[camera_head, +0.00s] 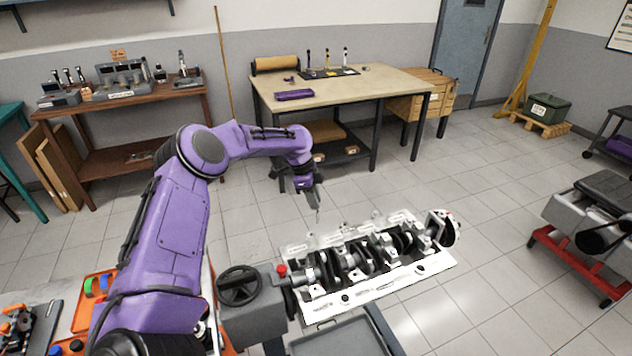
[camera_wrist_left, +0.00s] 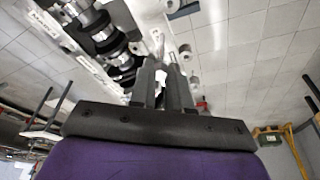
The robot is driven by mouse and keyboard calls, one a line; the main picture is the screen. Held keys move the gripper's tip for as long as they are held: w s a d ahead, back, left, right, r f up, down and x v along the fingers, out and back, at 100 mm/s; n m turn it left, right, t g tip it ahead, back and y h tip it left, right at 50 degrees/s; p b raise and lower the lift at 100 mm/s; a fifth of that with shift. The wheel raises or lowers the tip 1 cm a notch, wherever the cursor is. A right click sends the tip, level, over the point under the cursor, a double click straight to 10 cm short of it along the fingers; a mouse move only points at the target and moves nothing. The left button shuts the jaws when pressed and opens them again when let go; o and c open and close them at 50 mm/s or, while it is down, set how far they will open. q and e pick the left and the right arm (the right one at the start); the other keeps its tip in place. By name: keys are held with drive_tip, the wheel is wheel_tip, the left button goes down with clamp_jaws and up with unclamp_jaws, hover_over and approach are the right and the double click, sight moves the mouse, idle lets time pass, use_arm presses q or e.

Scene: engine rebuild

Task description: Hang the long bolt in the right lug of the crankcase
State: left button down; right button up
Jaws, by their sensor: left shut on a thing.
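The crankcase (camera_head: 410,279) lies on a stand in the lower middle of the head view, with its dark crankshaft (camera_head: 375,255) along it. My left gripper (camera_head: 314,196) reaches above the far side of the crankcase, pointing down. It is shut on the thin, metallic long bolt (camera_head: 318,214), which hangs below the fingertips, apart from the crankcase as far as I can tell. In the left wrist view the gripper (camera_wrist_left: 160,62) has its fingers close together, with the crankcase (camera_wrist_left: 75,50) at the upper left. Which lug is the right one is unclear. My right gripper is out of view.
A black handwheel (camera_head: 240,286) and a red knob (camera_head: 282,270) sit at the crankcase's left end. A workbench (camera_head: 345,84) stands behind. A red-framed stand (camera_head: 575,264) is at the right. The floor between is clear.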

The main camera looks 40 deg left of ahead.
use_arm(q)
drive_tip(key=a, duration=0.2)
drive_tip(key=b, duration=0.6)
hover_over(308, 233)
wheel_tip(308, 233, down, 6)
drive_tip(key=shift+d, duration=0.2)
drive_tip(key=shift+s+a+r+p, duration=0.1)
drive_tip(key=shift+a+p, duration=0.05)
drive_tip(key=shift+p, duration=0.35)
drive_tip(key=shift+f+b, duration=2.55)
drive_tip(key=shift+f, duration=1.05)
idle(1.4)
drive_tip(key=c, duration=1.3)
unclamp_jaws()
drive_tip(key=shift+r, duration=0.15)
drive_tip(key=shift+r+p, duration=0.65)
drive_tip(key=shift+p, duration=0.05)
